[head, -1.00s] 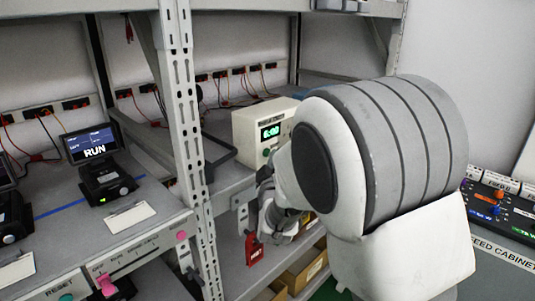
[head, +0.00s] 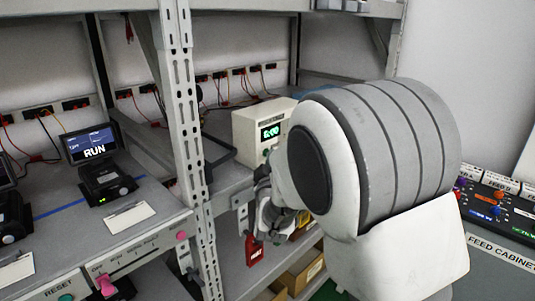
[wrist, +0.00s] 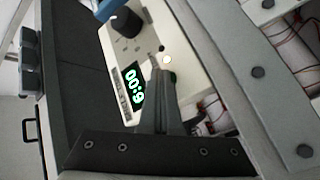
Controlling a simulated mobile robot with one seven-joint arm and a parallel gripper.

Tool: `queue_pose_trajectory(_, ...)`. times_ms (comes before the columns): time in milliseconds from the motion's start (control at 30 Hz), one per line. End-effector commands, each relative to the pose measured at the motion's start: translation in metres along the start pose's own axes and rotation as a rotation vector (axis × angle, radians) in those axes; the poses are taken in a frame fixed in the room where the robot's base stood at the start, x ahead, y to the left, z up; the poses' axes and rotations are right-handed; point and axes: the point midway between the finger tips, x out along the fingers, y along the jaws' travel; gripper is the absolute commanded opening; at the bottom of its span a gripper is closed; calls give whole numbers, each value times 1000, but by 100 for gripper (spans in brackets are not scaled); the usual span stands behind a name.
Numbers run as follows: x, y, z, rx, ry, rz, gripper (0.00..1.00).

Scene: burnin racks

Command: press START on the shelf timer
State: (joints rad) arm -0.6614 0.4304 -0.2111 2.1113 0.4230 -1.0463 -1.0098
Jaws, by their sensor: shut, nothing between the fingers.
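The shelf timer (head: 250,122) is a cream box on the shelf behind the rack post, with a lit green display. In the wrist view the timer (wrist: 185,45) appears turned on its side, and its display (wrist: 135,87) reads 6:00. A black knob (wrist: 126,22), a small bright lamp (wrist: 167,60) and a green button (wrist: 173,77) sit on its face. My gripper (wrist: 159,68) is shut and empty, its fingertips over the face beside the lamp and green button. The fingers partly cover the button. I cannot tell whether they touch it. No START lettering is readable.
A perforated rack post (head: 181,110) stands left of the timer. A unit showing RUN (head: 92,150) stands on the left shelf. A feed cabinet (head: 500,250) is at right.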

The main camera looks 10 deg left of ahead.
Motion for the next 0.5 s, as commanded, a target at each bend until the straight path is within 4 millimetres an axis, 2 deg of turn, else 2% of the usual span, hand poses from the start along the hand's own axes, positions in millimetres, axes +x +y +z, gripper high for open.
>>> queue_pose_trajectory(500, -12, 8, 8, 1, 1, 0, 0)
